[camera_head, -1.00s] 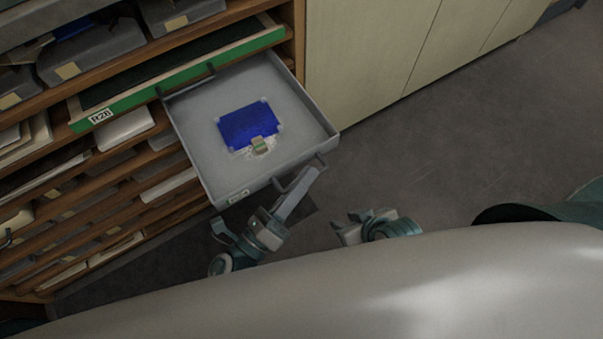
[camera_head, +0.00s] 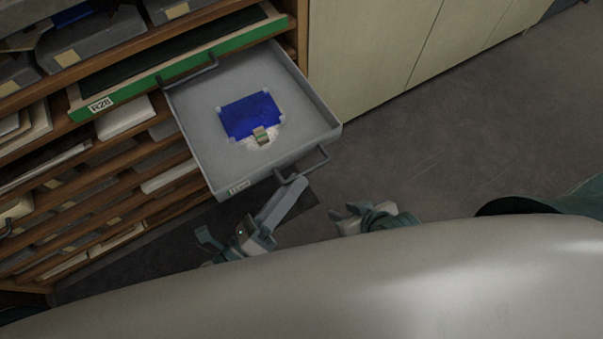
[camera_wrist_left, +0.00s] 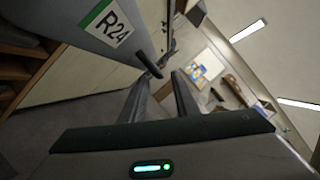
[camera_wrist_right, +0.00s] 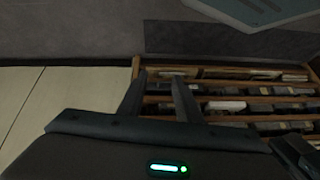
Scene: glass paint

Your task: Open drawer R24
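The grey drawer R24 (camera_head: 195,120) stands pulled well out of the cabinet in the head view. Its label reads R24 (camera_wrist_left: 113,29) in the left wrist view; in the head view the label is too small to read. Its dark handle (camera_head: 303,166) is on the front face and also shows in the left wrist view (camera_wrist_left: 149,66). My left gripper (camera_head: 296,186) is just outside the handle. Its fingers (camera_wrist_left: 161,80) are apart, with nothing seen held between them. My right gripper (camera_head: 342,214) is away from the drawer; its fingers (camera_wrist_right: 158,82) are apart and empty.
A blue item (camera_head: 251,115) with a small tag lies in the drawer. A green-fronted drawer labelled R28 (camera_head: 190,65) sits just above, slightly out. Pale cabinet doors (camera_head: 365,50) stand to the right. The floor (camera_head: 450,140) on the right is clear.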

